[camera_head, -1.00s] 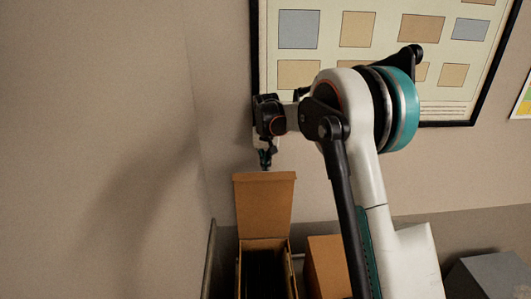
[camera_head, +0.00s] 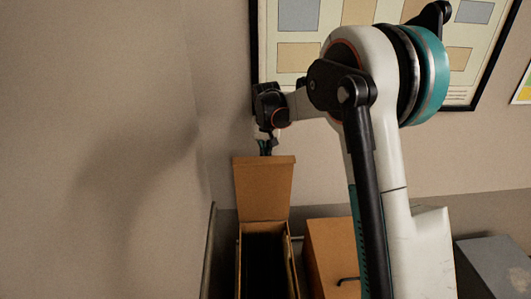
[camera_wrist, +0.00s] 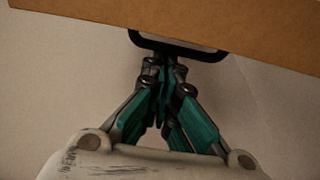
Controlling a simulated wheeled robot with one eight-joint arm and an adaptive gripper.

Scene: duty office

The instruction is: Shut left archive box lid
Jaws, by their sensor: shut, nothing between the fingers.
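The left archive box (camera_head: 264,262) is brown with a dark interior. Its lid (camera_head: 263,190) stands raised, roughly upright, at the back of the box. My gripper (camera_head: 265,149) is at the lid's top edge, seemingly behind it, with its lower end hidden there. In the wrist view the lid (camera_wrist: 220,28) runs across the top as a brown panel. My gripper (camera_wrist: 165,70) there has its teal fingers together, with nothing between them. The fingertips lie close to the panel; I cannot tell whether they touch it.
A second brown box (camera_head: 325,255) stands to the right, partly hidden by my arm. A grey box (camera_head: 492,265) is at the far right. A framed chart (camera_head: 300,55) hangs on the wall behind. A thin upright panel edge (camera_head: 208,250) stands left of the left box.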

